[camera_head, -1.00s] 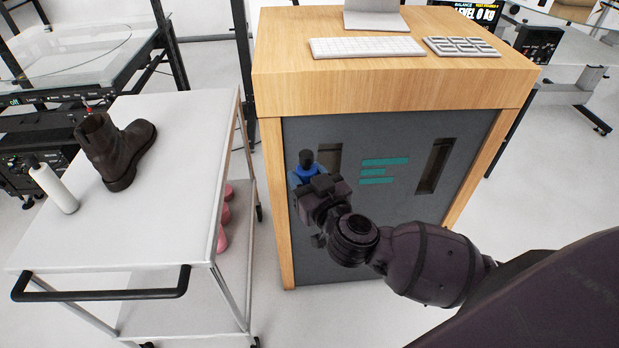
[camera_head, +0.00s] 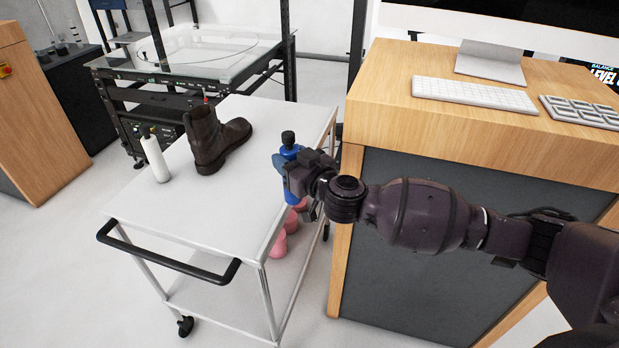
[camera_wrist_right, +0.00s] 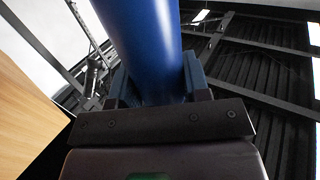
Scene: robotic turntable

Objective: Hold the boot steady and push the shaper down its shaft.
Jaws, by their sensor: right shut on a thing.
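The dark brown boot (camera_head: 216,138) stands upright on the white cart, its toe toward the right. My right gripper (camera_head: 293,181) is shut on a blue bottle-like thing with a black top (camera_head: 289,154). It holds this thing upright by the cart's right edge, apart from the boot. In the right wrist view, the smooth blue cylinder (camera_wrist_right: 148,45) sits between the jaws. I cannot make out anything that is clearly the shaper. My left gripper is not in view.
A white bottle with a black cap (camera_head: 157,160) stands left of the boot on the cart (camera_head: 190,225). The cart's front top is clear. Pink things (camera_head: 280,243) sit on its lower shelf. A wooden desk (camera_head: 450,125) is at the right; a glass-topped turntable (camera_head: 200,55) stands behind.

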